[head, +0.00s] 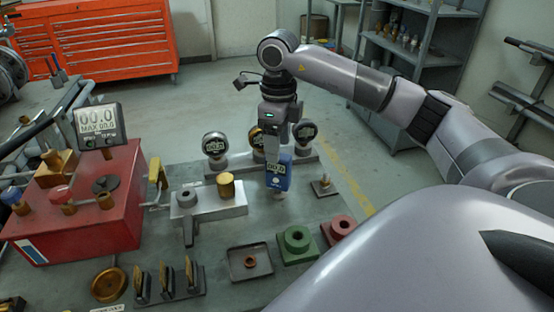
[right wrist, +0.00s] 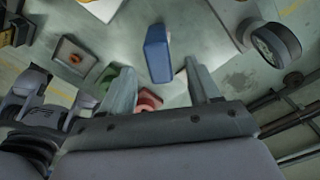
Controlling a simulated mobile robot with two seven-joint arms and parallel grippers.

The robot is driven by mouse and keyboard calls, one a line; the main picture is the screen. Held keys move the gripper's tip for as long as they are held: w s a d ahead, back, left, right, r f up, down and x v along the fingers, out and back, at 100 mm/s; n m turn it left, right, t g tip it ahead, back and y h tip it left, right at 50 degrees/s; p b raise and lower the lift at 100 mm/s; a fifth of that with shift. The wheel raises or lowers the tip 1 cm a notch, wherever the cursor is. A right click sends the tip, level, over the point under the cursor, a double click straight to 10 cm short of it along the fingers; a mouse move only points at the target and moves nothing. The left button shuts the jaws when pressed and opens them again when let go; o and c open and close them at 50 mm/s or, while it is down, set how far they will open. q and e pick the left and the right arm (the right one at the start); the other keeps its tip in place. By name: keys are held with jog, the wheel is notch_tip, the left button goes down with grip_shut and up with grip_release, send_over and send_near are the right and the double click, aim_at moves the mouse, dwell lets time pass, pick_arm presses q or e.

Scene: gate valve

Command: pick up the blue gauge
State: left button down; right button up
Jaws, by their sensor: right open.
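The blue gauge (head: 278,173) stands upright on the grey table, with a small display on its face. In the right wrist view the blue gauge (right wrist: 158,54) lies just ahead of the gap between my fingertips. My right gripper (head: 275,148) points down, just above and behind the gauge in the head view. Its two fingers are apart with nothing between them in the right wrist view (right wrist: 160,72). Whether a finger touches the gauge cannot be told. My left gripper is not in view.
Round gauges (head: 215,145) stand behind the blue one, one partly hidden by my gripper. A metal block with a brass cylinder (head: 226,186) is to the left. A green block (head: 297,245), a red block (head: 340,229) and a tray (head: 250,263) are in front.

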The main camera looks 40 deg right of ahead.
notch_tip(320, 180, down, 5)
grip_shut()
dwell(0.3)
jog(key=shift+r, duration=0.15)
notch_tip(320, 180, up, 20)
jog(key=p, duration=0.4)
